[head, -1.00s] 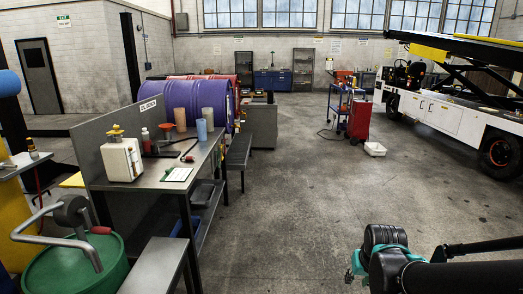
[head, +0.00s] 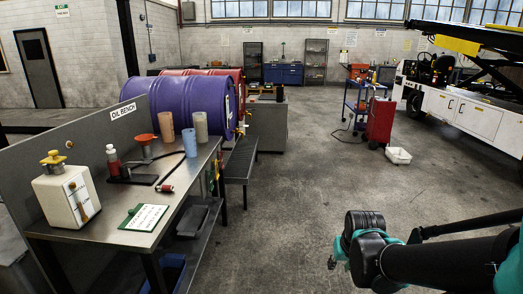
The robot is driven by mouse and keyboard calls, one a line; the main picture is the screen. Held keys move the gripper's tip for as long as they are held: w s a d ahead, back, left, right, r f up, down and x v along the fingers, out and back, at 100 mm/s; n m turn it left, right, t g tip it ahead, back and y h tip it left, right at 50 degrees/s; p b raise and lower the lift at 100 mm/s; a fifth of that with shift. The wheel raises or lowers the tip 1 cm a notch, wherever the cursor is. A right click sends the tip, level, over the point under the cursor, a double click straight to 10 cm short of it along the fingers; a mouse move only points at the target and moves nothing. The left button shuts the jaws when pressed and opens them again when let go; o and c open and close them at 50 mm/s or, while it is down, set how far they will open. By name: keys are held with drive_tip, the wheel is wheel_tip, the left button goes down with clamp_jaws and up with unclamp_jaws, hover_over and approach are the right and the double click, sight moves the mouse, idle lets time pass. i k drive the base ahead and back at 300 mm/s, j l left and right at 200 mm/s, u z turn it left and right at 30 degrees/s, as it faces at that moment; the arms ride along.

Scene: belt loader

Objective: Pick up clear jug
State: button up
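Three cup-like vessels stand upright on the grey oil bench (head: 205,163) in the head view: a tan one (head: 166,127), a pale grey one (head: 200,127) and a blue one (head: 190,143). None is plainly marked as the clear jug, and I cannot tell from here which is clear. My gripper (head: 338,258) is at the lower right, over the open floor and well apart from the bench. Its fingers are small and partly hidden behind my dark wrist, so their opening does not show.
Purple (head: 180,97) and red drums lie behind. A red cart (head: 380,122) and white tub (head: 398,155) stand beyond clear floor.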

sight(199, 119)
drive_tip(key=i+u, duration=0.1)
drive_tip(key=i, duration=0.35)
drive_tip(key=i+l+u, duration=0.15)
drive_tip(key=i, duration=0.3)
drive_tip(key=i+l+u, duration=0.1)
drive_tip(key=i, duration=0.35)
drive_tip(key=i+l+u, duration=0.15)
drive_tip(key=i, duration=0.3)
